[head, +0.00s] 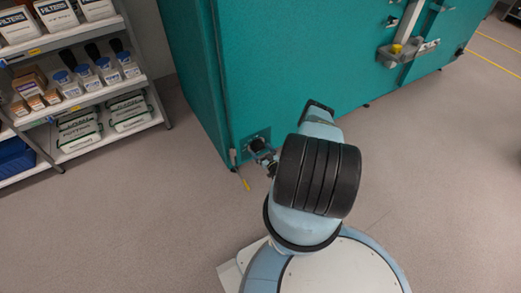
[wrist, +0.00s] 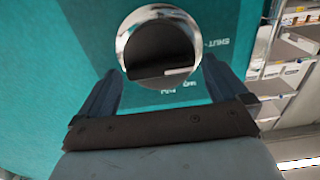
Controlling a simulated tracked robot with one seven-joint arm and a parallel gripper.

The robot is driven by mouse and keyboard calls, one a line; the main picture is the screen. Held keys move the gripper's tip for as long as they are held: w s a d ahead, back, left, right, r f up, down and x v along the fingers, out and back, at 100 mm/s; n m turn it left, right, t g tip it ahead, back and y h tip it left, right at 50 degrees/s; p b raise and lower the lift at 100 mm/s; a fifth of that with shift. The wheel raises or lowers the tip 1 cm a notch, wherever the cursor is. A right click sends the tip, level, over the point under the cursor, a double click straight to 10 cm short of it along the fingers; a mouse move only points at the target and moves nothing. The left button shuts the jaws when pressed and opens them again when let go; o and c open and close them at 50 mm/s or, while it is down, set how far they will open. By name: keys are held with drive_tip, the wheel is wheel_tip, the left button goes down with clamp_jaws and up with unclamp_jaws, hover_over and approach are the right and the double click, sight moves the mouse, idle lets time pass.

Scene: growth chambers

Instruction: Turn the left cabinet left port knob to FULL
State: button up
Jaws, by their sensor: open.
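The left port knob is a round dark knob (wrist: 160,47) in a shiny metal ring, low on the teal cabinet (wrist: 60,40). In the wrist view it sits between and just beyond my fingertips. A pale mark shows near its lower right edge. Upside-down lettering that seems to read SHUT is to its right, and smaller lettering below it is unclear. My gripper (wrist: 160,69) is open, one finger on each side of the knob; I cannot tell whether they touch it. In the head view my gripper (head: 264,156) is at the port plate (head: 262,134), partly hidden by my arm.
A shelf rack (head: 85,95) with boxes and bottles stands left of the cabinet. The grey floor (head: 130,205) around is clear.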

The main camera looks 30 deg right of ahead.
drive_tip(key=shift+w, duration=1.05)
drive_tip(key=shift+c, duration=0.4)
drive_tip(key=c, duration=0.6)
drive_tip(key=shift+d, duration=0.15)
drive_tip(key=shift+c, duration=0.4)
